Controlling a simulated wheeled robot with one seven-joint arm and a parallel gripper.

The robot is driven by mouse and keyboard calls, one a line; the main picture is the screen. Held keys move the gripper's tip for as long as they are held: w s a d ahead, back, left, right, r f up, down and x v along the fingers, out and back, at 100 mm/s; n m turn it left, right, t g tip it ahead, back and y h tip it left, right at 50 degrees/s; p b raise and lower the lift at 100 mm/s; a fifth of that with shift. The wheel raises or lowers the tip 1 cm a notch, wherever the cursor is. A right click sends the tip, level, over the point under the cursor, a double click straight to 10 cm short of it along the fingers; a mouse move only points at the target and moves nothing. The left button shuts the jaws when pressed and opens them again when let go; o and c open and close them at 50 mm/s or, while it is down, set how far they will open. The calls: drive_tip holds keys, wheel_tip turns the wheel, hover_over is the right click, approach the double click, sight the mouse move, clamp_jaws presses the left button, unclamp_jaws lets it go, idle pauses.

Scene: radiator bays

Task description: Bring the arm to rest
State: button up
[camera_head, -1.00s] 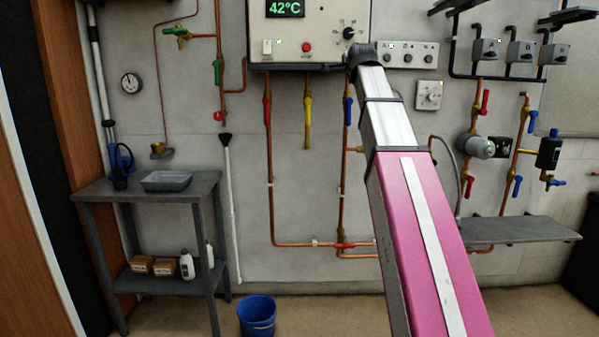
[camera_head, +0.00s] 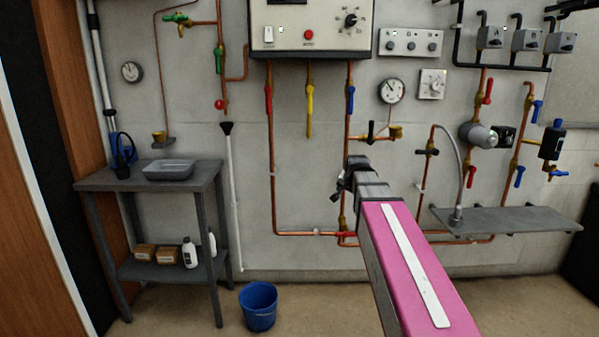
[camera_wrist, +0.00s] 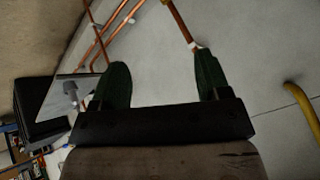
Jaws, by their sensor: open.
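My gripper shows in the wrist view (camera_wrist: 162,85) with its two dark green fingers well apart and nothing between them. In the head view the end of my arm (camera_head: 352,180) is in front of the lower pipes, below the boiler (camera_head: 310,28). My pink arm link slopes down to the lower right from there. The fingers are too small to make out in the head view. I cannot tell from these views whether any part of the arm touches the pipes.
A grey shelf (camera_head: 510,220) juts from the wall at right, with a grey hose end on it. A grey side table (camera_head: 150,182) with a tray stands at left. A blue bucket (camera_head: 258,306) is on the floor. Copper pipes with red, yellow and blue valve handles line the wall.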

drive_tip(key=s+f+n+g, duration=0.6)
drive_tip(key=s+f, duration=1.7)
drive_tip(key=f, duration=0.5)
drive_tip(key=shift+s+n+g, duration=0.3)
drive_tip(key=shift+s+g, duration=0.1)
drive_tip(key=shift+g, duration=0.3)
